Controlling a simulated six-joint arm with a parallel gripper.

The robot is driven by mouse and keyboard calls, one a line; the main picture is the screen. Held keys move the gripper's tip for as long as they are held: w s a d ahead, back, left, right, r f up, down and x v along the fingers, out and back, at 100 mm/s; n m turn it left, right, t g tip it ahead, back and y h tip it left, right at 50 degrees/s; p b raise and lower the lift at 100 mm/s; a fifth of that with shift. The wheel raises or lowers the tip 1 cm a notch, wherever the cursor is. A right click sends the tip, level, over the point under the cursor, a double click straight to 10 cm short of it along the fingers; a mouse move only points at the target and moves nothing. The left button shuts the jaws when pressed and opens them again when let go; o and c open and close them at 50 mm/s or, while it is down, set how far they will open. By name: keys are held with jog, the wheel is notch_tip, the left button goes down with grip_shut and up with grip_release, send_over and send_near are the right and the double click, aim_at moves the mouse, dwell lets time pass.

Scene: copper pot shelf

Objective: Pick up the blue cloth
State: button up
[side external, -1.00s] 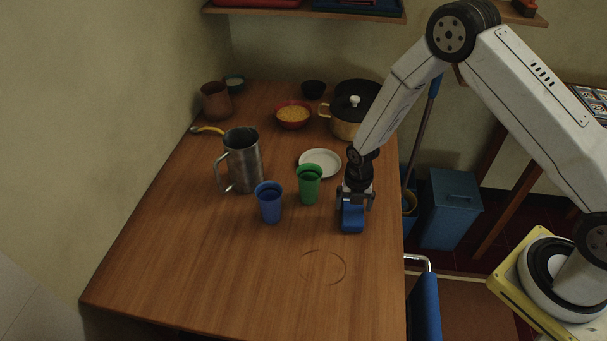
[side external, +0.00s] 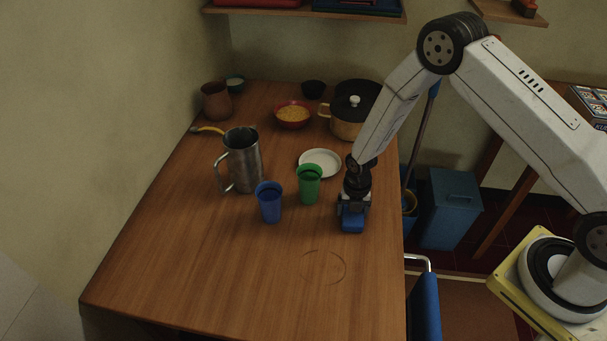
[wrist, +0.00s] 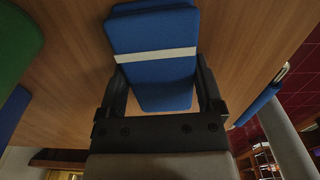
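The blue cloth (side external: 352,225) is a folded, block-like bundle on the wooden table near its right edge. In the wrist view the blue cloth (wrist: 150,32) shows as a thick stack with a pale band across it. My gripper (side external: 353,211) is low over it, pointing down. In the wrist view my gripper (wrist: 161,68) has its black fingers spread, one on each side of the cloth. They are very close to its sides; whether they touch it I cannot tell. The cloth appears to rest on the table, its underside hidden.
A green cup (side external: 309,185) stands just left of my gripper, with a blue cup (side external: 269,202) and metal pitcher (side external: 243,162) further left. A white plate (side external: 320,163) and lidded pot (side external: 350,112) lie behind. The table's front (side external: 220,285) is clear.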

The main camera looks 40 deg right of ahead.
jog(key=c, duration=0.4)
jog(key=shift+c, duration=0.2)
jog(key=shift+r, duration=0.15)
jog(key=shift+r, duration=0.75)
jog(key=s+r, duration=1.1)
jog(key=s, duration=0.3)
jog(key=shift+d, duration=0.25)
jog(key=shift+r, duration=0.1)
